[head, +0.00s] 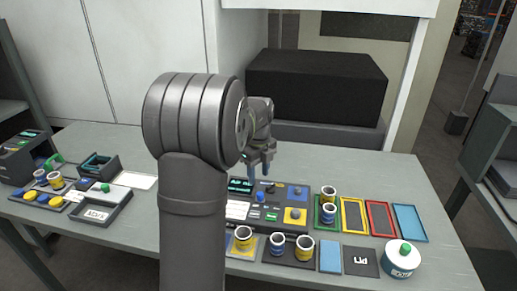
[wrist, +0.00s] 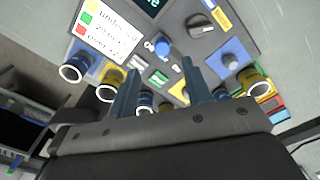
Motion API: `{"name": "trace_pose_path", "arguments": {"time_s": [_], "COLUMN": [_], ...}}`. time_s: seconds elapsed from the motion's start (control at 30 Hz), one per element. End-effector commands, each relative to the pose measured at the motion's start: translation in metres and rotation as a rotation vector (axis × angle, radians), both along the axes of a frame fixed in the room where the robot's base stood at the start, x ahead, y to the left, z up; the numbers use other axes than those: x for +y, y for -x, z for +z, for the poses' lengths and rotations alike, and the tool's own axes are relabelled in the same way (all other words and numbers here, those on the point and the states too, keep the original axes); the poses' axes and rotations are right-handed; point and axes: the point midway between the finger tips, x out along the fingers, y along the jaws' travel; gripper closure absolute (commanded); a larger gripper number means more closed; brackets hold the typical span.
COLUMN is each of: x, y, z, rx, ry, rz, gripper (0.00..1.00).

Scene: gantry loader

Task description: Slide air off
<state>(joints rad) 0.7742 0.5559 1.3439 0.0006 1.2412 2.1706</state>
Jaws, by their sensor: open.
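The control panel (head: 238,209) lies on the table with a lit display, a white label sheet and coloured controls. The wrist view shows its face, with a blue knob (wrist: 163,47), a black rotary knob (wrist: 199,25) and a grey control on a blue plate (wrist: 232,62). Small green and white plates (wrist: 158,78) sit near the middle. Which control is the air slide cannot be read. My gripper (head: 258,171) is open and empty above the panel, its fingers pointing down at it. In the wrist view the two fingers (wrist: 160,68) stand apart and hide part of the panel.
Blue and yellow cups (head: 276,242) stand in front of the panel. Coloured trays (head: 410,222) and a white round pot (head: 402,262) are at right. More trays and cups (head: 57,181) are at left. A large black box (head: 315,85) stands behind.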

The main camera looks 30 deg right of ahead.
Motion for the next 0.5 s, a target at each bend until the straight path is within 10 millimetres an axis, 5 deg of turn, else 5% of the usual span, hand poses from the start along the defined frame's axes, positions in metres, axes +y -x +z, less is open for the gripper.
{"name": "trace_pose_path", "arguments": {"time_s": [0.2,0.5], "x": [0.0,0.0], "y": [-0.001,0.0], "z": [0.055,0.097], "rx": [-0.004,-0.001], "ry": [0.002,0.001], "rz": [0.0,0.0], "gripper": [0.55,0.55]}}
